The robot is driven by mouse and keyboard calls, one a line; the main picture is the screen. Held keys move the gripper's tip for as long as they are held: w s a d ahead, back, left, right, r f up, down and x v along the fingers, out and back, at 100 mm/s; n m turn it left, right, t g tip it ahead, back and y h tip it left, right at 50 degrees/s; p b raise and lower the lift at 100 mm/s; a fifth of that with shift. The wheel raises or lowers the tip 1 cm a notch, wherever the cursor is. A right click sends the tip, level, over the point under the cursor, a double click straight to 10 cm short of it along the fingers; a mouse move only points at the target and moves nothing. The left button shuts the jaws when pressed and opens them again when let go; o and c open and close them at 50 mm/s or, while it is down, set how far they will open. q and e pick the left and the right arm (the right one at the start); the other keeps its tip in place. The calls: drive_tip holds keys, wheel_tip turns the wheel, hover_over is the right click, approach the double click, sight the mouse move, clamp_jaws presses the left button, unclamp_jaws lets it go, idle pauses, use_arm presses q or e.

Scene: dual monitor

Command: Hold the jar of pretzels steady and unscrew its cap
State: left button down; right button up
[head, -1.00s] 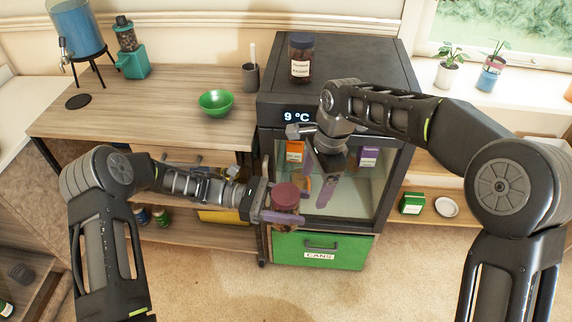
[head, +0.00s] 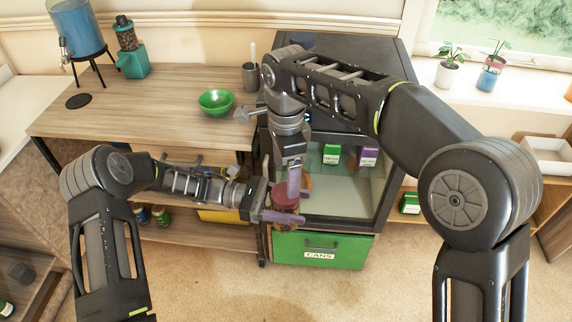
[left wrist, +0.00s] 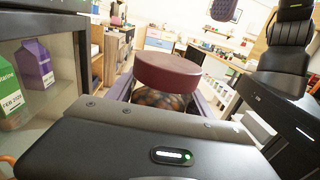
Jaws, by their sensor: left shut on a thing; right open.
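The jar of pretzels (head: 287,223) has a dark red cap (head: 285,192) and is upright in my left gripper (head: 284,214), in front of the open glass-fronted cooler. My left gripper is shut on the jar's body below the cap. In the left wrist view the cap (left wrist: 168,75) shows large, with a strip of the jar (left wrist: 158,98) under it. My right gripper (head: 294,180) points down just above and behind the cap, open and empty. Most of the jar's body is hidden.
The cooler (head: 384,135) holds cartons (head: 332,155) right behind my grippers. A green drawer marked CANS (head: 345,250) is below. A wooden desk (head: 165,105) with a green bowl (head: 216,103) stands left. The floor in front is clear.

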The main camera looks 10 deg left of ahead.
sight(286, 209)
wheel_tip(286, 209, down, 6)
drive_tip(key=shift+f, duration=0.25)
drive_tip(key=shift+c, duration=0.4)
